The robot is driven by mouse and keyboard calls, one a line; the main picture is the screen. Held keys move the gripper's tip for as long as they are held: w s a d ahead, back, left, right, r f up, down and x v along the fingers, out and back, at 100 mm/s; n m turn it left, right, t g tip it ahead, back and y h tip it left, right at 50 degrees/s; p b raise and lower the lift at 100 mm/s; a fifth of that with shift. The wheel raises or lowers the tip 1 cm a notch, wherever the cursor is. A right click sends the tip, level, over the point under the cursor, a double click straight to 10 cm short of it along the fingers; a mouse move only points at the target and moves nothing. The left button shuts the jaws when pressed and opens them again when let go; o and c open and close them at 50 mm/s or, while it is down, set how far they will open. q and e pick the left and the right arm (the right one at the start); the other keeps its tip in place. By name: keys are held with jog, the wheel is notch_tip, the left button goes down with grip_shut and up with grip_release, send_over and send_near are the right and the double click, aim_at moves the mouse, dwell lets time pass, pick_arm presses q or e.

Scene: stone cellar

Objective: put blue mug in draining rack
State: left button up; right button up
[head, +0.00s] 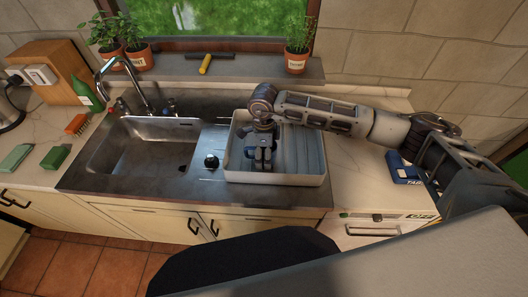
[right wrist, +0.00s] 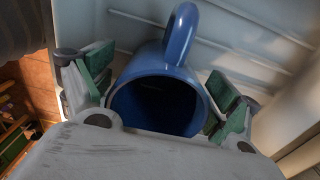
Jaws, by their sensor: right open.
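The blue mug (right wrist: 178,62) shows in the right wrist view, between the two green-padded fingers of my right gripper (right wrist: 160,88). Its round mouth faces the camera and its handle points up in the picture. The fingers stand apart, one on each side of the mug; I cannot tell whether either touches it. The white draining rack (head: 290,180) stands right of the sink in the head view, and its pale ridged surface (right wrist: 255,40) lies behind the mug in the wrist view. In the head view my right gripper (head: 259,160) points down inside the rack and largely hides the mug.
The steel sink (head: 145,150) with a tall faucet is left of the rack. A green bottle (head: 86,95), brushes and sponges lie farther left. Potted plants (head: 297,50) stand on the sill behind. A blue box (head: 402,168) lies right of the rack, beneath my arm.

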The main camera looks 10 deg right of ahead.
jog(key=shift+r, duration=0.15)
notch_tip(320, 180, up, 12)
jog(key=b, duration=0.2)
dwell(0.5)
jog(key=shift+s, duration=0.1)
dwell(1.6)
